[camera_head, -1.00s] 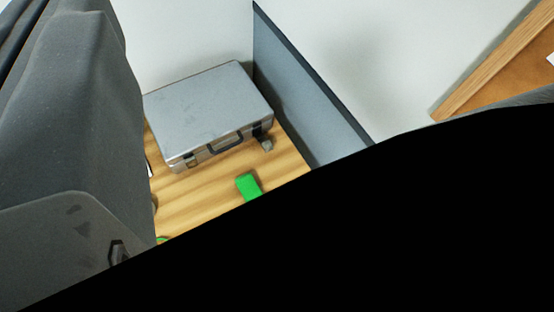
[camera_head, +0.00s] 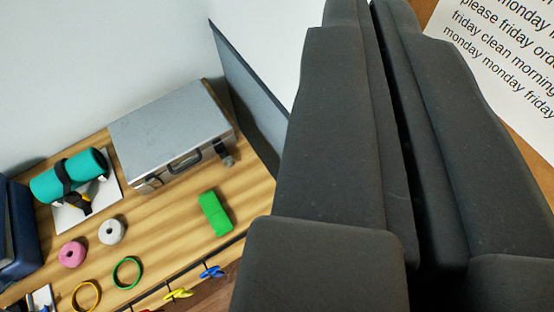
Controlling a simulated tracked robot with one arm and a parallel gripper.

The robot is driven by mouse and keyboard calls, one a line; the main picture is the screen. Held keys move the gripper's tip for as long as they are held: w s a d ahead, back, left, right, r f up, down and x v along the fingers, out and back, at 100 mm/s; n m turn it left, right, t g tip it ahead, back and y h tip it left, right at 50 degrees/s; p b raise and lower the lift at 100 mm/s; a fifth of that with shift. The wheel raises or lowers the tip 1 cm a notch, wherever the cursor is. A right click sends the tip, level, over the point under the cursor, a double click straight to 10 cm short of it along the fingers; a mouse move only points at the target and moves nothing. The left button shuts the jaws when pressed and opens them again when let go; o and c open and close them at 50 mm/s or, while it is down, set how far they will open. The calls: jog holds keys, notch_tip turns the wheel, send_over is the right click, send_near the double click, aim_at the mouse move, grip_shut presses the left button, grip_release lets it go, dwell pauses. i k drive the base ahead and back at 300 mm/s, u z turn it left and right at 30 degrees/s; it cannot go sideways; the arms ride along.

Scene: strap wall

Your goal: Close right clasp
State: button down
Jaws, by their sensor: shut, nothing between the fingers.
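A silver case (camera_head: 172,125) lies with its lid down on the wooden table. Its dark handle (camera_head: 186,162) is on the front side. The left clasp (camera_head: 153,183) lies close against the front. The right clasp (camera_head: 226,157) sticks out from the front near the right corner and looks open. My gripper (camera_head: 366,8) fills the right half of the view. Its two dark fingers are together with only a thin gap and nothing between them. It is to the right of the case and apart from it.
A green block (camera_head: 215,213) lies in front of the case. A teal roll with a black strap (camera_head: 70,176), pink and white rolls, and rings are on the left. Coloured clips hang at the table's front edge. A grey panel (camera_head: 246,85) stands right of the case.

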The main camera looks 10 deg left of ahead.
aim_at(224, 155)
jog(key=z, duration=0.75)
jog(key=k, duration=2.75)
jog(key=u, duration=0.65)
jog(key=i, duration=1.65)
